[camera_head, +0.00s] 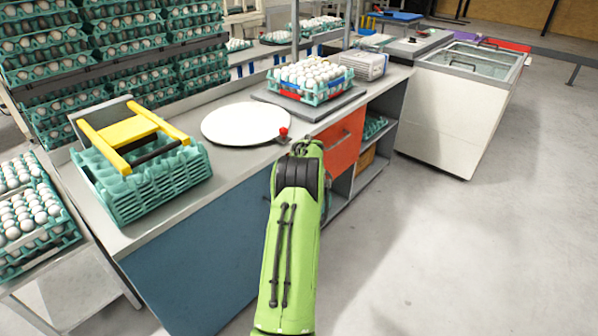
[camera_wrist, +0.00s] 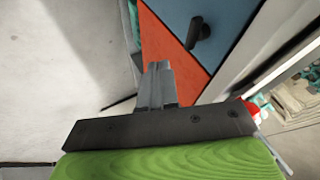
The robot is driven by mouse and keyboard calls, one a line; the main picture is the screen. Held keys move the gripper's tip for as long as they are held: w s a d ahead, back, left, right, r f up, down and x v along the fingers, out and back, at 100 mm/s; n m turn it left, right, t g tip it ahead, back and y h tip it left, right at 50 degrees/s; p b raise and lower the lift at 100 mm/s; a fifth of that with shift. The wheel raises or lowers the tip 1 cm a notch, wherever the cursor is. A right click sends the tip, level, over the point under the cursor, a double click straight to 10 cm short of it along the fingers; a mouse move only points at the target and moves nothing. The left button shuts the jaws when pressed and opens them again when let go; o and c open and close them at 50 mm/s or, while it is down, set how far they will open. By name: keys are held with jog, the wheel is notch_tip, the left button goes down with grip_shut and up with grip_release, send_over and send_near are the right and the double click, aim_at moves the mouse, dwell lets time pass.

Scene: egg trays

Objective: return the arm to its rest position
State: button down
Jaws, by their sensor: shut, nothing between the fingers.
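My green arm (camera_head: 293,240) reaches up from the bottom of the head view, in front of the counter. My gripper is hidden behind the arm there. In the wrist view my gripper (camera_wrist: 158,72) shows as grey fingers pressed together, with nothing between them. It is beside the front of the counter, with the orange panel (camera_wrist: 168,48) and a blue panel (camera_wrist: 222,22) with a dark handle behind it.
The counter (camera_head: 232,174) holds empty teal trays (camera_head: 150,190) with a yellow-handled frame, a white round plate (camera_head: 246,122) and an egg-filled tray (camera_head: 312,92). Egg racks stand at the left. A white chest (camera_head: 450,115) stands right; the floor (camera_head: 480,250) is clear.

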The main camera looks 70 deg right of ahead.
jog(key=v, duration=0.4)
jog(key=shift+s+a, duration=0.1)
